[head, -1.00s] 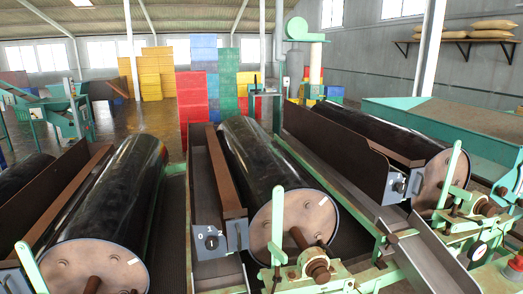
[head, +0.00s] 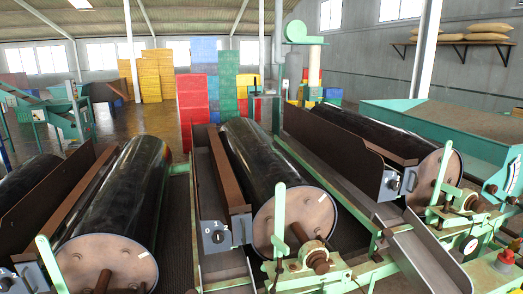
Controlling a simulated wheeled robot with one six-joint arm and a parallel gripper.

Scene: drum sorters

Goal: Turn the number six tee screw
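My gripper is not in view. No number six can be read anywhere, so I cannot tell which part is the number six tee screw. A similar plate with a black knob (head: 393,184) is on the right machine. The middle drum (head: 265,165) is black, with a brown end disc and a brown shaft end (head: 319,262) in a green bearing mount. A pale green lever (head: 279,210) stands upright before it.
Another black drum (head: 115,200) lies at left, and one more (head: 375,135) at right. A grey sloping chute (head: 425,250) juts toward me at right. Green frame rails (head: 390,270) cross the front right. Stacked coloured crates (head: 193,105) stand at the back.

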